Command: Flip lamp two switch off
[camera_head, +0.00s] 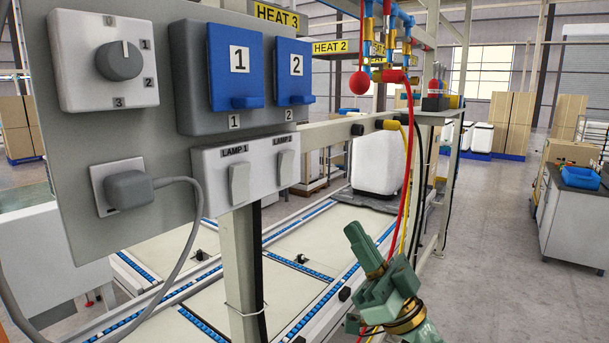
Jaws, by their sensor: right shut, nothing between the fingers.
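The lamp two switch (286,168) is a pale rocker under the label "LAMP 2", on a light box (262,180) fixed to the grey panel. I cannot tell from here which way it is set. The matching lamp one switch (239,184) is to its left. My right gripper (358,240), green, is at the lower right of the panel, below and to the right of the lamp two switch and clear of it. Its fingers are shut and empty, pointing up and left. My left gripper is not in view.
Two blue switches (235,75) marked 1 and 2 sit above the lamp box. A rotary dial (120,61) and a plugged-in cable (130,189) are on the left. Red and yellow hoses (408,165) hang just behind my right gripper. A post (243,270) stands below the box.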

